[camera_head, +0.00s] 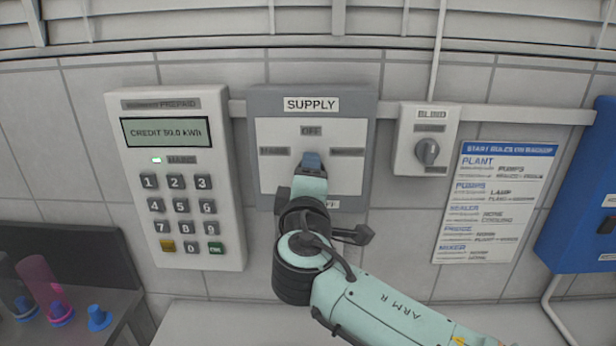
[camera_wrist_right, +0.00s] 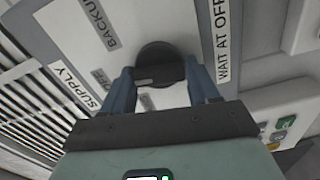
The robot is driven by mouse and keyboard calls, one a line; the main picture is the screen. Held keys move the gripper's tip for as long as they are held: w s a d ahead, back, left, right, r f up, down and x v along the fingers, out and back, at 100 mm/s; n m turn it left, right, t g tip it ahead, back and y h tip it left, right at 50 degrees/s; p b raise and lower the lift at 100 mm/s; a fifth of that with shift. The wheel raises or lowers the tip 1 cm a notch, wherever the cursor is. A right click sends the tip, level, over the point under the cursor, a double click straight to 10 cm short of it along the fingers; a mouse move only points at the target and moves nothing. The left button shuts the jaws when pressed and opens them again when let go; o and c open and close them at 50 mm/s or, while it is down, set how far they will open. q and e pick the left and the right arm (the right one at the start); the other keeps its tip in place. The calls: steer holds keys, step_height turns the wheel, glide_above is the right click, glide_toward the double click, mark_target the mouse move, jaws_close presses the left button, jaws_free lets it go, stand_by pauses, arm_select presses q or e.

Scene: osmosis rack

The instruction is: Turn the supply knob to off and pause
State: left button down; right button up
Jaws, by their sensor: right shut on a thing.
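The grey supply box (camera_head: 262,98) hangs on the wall, with a white face, an OFF label (camera_head: 311,131) at the top and a label on either side. My right gripper (camera_head: 311,162) is in front of the face, just below OFF, and hides the supply knob in the head view. In the right wrist view the dark round supply knob (camera_wrist_right: 160,62) sits between the two blue fingers of my right gripper (camera_wrist_right: 160,78), which is shut on it. I cannot tell which label the knob points to. My left gripper is not in view.
A prepaid keypad meter (camera_head: 181,240) is left of the supply box; its display reads a credit in kWh and a green light is lit.

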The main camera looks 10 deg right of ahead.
steer(key=shift+n, duration=0.6)
steer(key=o, duration=1)
steer(key=b+v, duration=0.2)
steer(key=v, duration=1.1)
steer(key=shift+s, duration=0.2)
